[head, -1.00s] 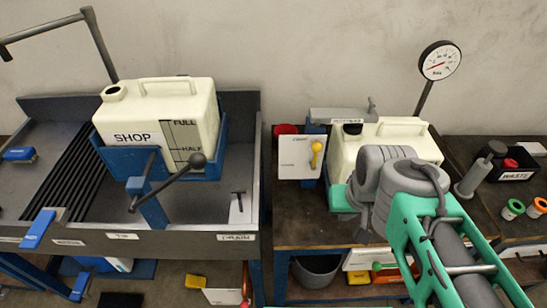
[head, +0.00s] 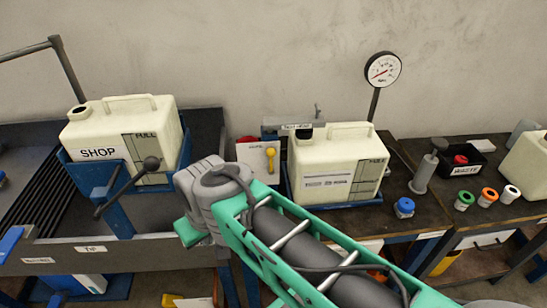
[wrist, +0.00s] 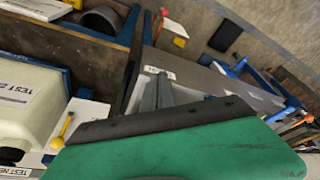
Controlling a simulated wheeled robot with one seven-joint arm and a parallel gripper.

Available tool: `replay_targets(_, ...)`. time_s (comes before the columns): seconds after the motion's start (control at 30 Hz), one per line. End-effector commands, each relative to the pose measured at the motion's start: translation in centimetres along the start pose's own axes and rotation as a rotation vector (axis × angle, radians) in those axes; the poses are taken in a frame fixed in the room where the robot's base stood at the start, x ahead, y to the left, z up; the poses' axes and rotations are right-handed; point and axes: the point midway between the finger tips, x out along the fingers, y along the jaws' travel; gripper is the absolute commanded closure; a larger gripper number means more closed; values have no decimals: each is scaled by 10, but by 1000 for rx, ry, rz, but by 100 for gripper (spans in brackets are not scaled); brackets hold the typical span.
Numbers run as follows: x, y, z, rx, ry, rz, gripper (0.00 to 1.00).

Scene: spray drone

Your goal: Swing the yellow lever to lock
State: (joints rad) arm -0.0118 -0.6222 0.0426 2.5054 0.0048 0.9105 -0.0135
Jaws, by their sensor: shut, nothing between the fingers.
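The yellow lever (head: 270,153) has a round knob and sits on a white panel (head: 253,160) at the left of the right-hand tank. In the head view its knob is at the top. It also shows at lower left in the wrist view (wrist: 66,127), on the white panel. My gripper (wrist: 157,95) is shut and empty; its grey fingers show past the dark edge of the green housing. The lever stands apart from the fingers, to their left in the wrist view.
The cream right-hand tank (head: 338,165) stands right beside the panel. The SHOP tank (head: 115,140) sits in a blue cradle at left, with a dark handle bar (head: 125,190) in front. A blue cap (head: 404,207) and a grey pump (head: 425,170) stand on the right bench.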

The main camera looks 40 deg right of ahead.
Motion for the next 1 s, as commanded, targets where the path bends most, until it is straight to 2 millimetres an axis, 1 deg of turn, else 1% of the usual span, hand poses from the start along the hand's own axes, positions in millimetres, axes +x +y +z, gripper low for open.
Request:
replay_targets(0.07, 0, 0, 0, 1, 0, 0, 100)
replay_targets(0.17, -2, 8, -9, 32, 4, -4, 100)
replay_targets(0.27, -6, 33, -33, 117, 16, -21, 100)
replay_targets(0.3, -8, 49, -46, 165, 28, -33, 100)
replay_targets(0.37, -12, 82, -66, 249, 51, -54, 100)
replay_targets(0.4, -14, 108, -77, 309, 71, -69, 100)
replay_targets(0.47, -18, 150, -88, 397, 107, -93, 100)
replay_targets(0.5, -22, 179, -90, 453, 133, -108, 100)
replay_targets(0.57, -27, 222, -90, 532, 174, -128, 100)
replay_targets(0.6, -32, 247, -85, 577, 201, -139, 100)
replay_targets(0.7, -42, 294, -72, 660, 260, -160, 100)
replay_targets(0.8, -48, 319, -61, 701, 295, -170, 100)
replay_targets(0.83, -49, 322, -60, 707, 301, -172, 100)
replay_targets(1.0, -50, 325, -59, 709, 307, -174, 100)
